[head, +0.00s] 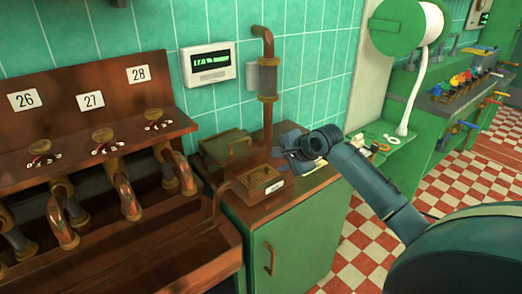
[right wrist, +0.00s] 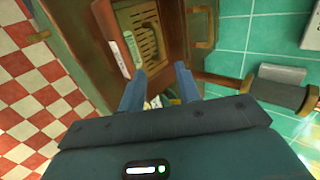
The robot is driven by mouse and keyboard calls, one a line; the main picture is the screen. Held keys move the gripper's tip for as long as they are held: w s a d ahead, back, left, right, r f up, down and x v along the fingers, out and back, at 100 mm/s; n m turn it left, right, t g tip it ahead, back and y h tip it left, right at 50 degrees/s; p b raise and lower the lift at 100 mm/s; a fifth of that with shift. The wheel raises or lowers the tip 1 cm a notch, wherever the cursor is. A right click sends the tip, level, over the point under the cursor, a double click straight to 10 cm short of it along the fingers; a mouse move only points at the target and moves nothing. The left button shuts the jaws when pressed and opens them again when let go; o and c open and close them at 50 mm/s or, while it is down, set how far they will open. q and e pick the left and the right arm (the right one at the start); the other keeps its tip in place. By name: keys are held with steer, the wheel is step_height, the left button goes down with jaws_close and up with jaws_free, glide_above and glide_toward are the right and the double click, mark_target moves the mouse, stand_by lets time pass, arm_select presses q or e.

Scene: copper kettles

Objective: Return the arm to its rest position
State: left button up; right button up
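My right arm comes in from the right in the head view. Its gripper (head: 285,150) is above the brown top of the green cabinet (head: 290,245), beside the copper pipe. In the right wrist view the two blue fingers of the right gripper (right wrist: 159,70) stand apart with nothing held between them. A brown box with a slatted grille (head: 265,178) and a white label sits on the cabinet top. The grille also shows just beyond the fingertips in the right wrist view (right wrist: 146,38); I cannot tell how close they are. My left gripper is not in view.
A vertical copper pipe (head: 267,115) rises behind the box. A brown rack with curved copper spouts (head: 120,190) stands at left. A green bench with coloured items (head: 465,85) stands at right. The checkered floor (head: 375,240) between is clear.

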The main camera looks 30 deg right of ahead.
steer(key=s+a+f+n+g, duration=0.4)
steer(key=s+a+f+n, duration=0.8)
steer(key=s+a, duration=0.35)
steer(key=s+a+n+g, duration=0.1)
steer(key=s+a+n, duration=0.2)
steer(key=s, duration=0.6)
steer(key=s+a+n+g, duration=0.15)
steer(key=s+n, duration=0.25)
steer(key=s, duration=0.4)
steer(key=w+a+f+t+y, duration=0.2)
steer(key=w+a+f+t, duration=0.3)
steer(key=f, duration=0.4)
steer(key=shift+a+n+t, duration=0.4)
steer(key=shift+a+t, duration=0.25)
steer(key=shift+t, duration=0.5)
steer(key=shift+w, duration=0.1)
steer(key=shift+c, duration=0.2)
